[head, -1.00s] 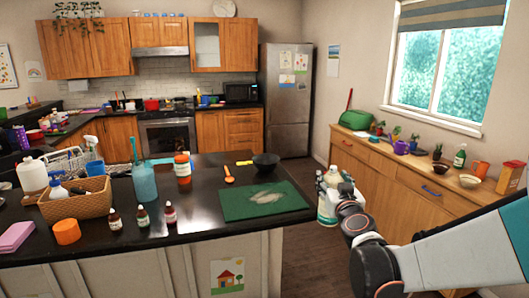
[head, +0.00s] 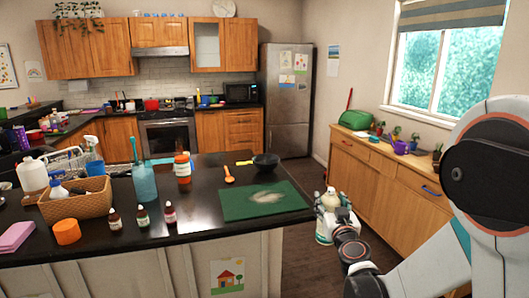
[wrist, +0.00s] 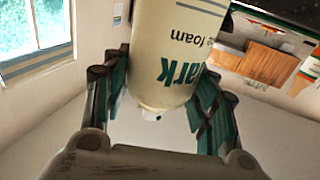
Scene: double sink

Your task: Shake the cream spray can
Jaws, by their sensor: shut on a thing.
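The cream spray can (wrist: 177,45) is pale cream with teal lettering, and part of the word "foam" shows in the wrist view. The lettering appears upside down there. My gripper (wrist: 165,95) is shut on the can, with its dark teal finger pads on either side. In the head view, the can (head: 330,199) and my gripper (head: 337,218) are in the air just past the right end of the dark counter. My gripper and wrist hide much of the can there.
The dark counter (head: 200,208) holds a green cutting board (head: 235,206) near its right end, beside a black bowl (head: 265,162). A wooden sideboard (head: 385,190) with small plants stands along the right wall. Open floor lies between them.

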